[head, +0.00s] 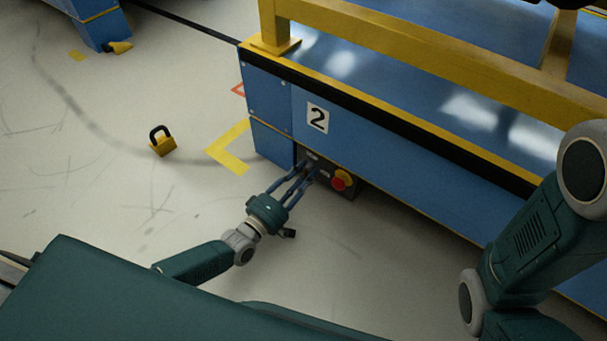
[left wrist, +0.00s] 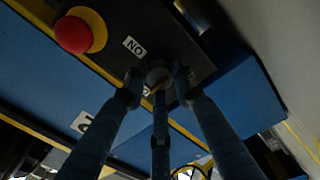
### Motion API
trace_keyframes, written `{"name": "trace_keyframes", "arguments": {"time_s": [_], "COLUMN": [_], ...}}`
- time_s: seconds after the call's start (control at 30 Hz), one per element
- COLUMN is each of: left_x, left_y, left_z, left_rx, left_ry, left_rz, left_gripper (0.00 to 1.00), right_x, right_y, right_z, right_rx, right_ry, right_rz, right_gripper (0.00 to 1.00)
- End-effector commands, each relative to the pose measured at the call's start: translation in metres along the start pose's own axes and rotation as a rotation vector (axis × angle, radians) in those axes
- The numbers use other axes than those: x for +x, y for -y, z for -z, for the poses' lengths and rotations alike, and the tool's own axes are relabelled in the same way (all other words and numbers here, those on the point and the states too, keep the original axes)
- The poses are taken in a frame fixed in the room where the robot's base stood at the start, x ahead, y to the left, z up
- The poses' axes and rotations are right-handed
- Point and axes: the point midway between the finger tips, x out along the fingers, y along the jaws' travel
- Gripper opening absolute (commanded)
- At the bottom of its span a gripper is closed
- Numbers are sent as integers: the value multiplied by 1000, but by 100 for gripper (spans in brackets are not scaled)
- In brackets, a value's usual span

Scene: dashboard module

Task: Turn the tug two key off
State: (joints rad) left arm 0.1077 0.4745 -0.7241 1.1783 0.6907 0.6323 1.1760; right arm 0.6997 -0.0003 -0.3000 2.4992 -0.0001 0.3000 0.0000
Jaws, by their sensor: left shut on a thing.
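The blue tug marked 2 (head: 400,150) has a dark control panel (head: 347,192) low on its side. My left gripper (head: 306,170) reaches that panel in the head view, left of the red stop button. In the left wrist view, the fingers of my left gripper (left wrist: 159,85) are closed in around the key switch (left wrist: 157,74); a small light-coloured bit of the key shows between the fingertips. The fingers hide most of the key, so its exact angle is unclear. An ON label (left wrist: 134,46) is beside it on the panel. My right gripper is not seen.
A red button on a yellow base (head: 342,180) sits close to my left fingers; it also shows in the left wrist view (left wrist: 80,31). A yellow rail (head: 430,62) runs above the tug. The floor at left is mostly clear.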

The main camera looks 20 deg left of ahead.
Motion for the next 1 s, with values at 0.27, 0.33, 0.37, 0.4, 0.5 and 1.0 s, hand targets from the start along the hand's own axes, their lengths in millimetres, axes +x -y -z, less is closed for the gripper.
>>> {"name": "trace_keyframes", "arguments": {"time_s": [0.27,0.33,0.37,0.4,0.5,1.0], "left_x": [1,1,1,1,0,-66], "left_y": [0,0,0,0,0,2], "left_z": [8,8,7,6,5,3], "left_rx": [3,3,3,3,3,2], "left_ry": [-12,-11,-10,-9,-7,-5], "left_rz": [-1,-1,0,0,0,5], "left_gripper": [36,45,45,45,45,45], "right_x": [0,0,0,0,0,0], "right_y": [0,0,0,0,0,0], "right_z": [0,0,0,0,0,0], "right_rx": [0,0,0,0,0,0], "right_ry": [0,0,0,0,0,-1], "right_rz": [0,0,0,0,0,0], "right_gripper": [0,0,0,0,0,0]}}
